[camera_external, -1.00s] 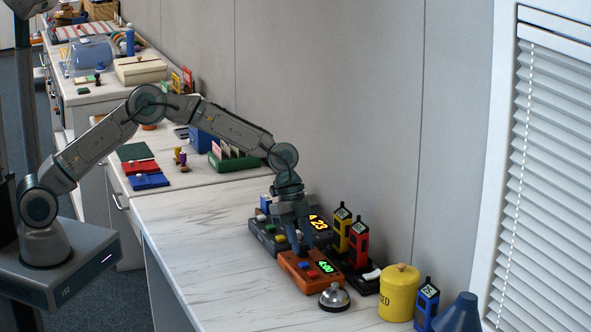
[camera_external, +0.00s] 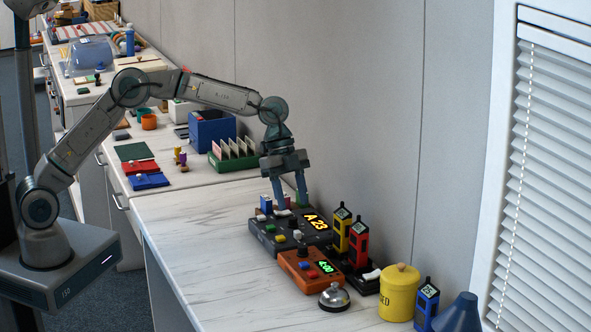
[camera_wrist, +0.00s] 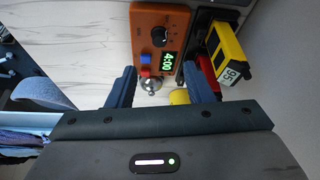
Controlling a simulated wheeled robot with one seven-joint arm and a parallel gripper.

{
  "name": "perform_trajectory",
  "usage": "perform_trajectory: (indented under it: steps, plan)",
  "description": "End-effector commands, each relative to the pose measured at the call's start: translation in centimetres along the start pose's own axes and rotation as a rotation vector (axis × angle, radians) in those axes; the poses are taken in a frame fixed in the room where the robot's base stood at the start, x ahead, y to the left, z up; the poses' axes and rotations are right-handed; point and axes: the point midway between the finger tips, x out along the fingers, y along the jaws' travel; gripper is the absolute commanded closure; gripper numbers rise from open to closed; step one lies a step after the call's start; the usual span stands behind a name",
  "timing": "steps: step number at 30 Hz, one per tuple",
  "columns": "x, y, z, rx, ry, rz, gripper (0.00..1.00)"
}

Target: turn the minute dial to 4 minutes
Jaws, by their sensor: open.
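The orange timer box (camera_external: 323,285) sits on the counter in the external view, with a lit green display (camera_external: 326,267), a black dial (camera_external: 303,251), a blue button and a red button. In the wrist view the orange box (camera_wrist: 146,22) shows its black dial (camera_wrist: 163,36), and its display (camera_wrist: 168,65) reads 4:00. My gripper (camera_external: 291,206) is open and empty, above the far end of the dark box and away from the orange box. In the wrist view its two fingers (camera_wrist: 163,86) stand wide apart.
A dark box (camera_external: 268,241) reading "A 23" stands behind the orange box. A bell (camera_external: 334,297) and a yellow canister (camera_external: 399,291) stand in front. Yellow (camera_external: 342,229) and red (camera_external: 358,243) upright devices stand close to the right. The counter's left part is clear.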

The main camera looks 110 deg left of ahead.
Motion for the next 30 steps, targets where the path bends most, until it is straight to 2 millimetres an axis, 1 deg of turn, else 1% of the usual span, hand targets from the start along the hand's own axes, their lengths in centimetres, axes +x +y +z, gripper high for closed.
perform_trajectory:
  steps: [1,3,6,9,17,20,23,26,27,29,30]
  plan:
    - [-0.9,-0.1,0.0,0.000,0.001,-0.003,0.53]
    - [-1.7,-0.1,0.0,-0.001,0.000,-0.002,0.53]
    - [-2.4,0.0,0.0,-0.001,0.000,0.000,0.53]
    - [-2.7,0.0,0.0,-0.001,0.001,0.000,0.53]
    - [-2.7,0.0,0.0,0.000,0.000,0.000,0.53]
    - [-3.0,0.7,-0.6,0.001,-0.008,0.000,0.53]
    - [-3.5,2.9,-2.0,-0.005,-0.037,-0.003,0.53]
    - [-4.4,6.6,-3.9,-0.023,-0.081,-0.012,0.53]
    - [-4.8,8.4,-4.6,-0.034,-0.100,-0.019,0.53]
    - [-5.5,11.0,-5.3,-0.055,-0.128,-0.030,0.53]
    - [-5.9,12.7,-5.7,-0.070,-0.144,-0.039,0.53]
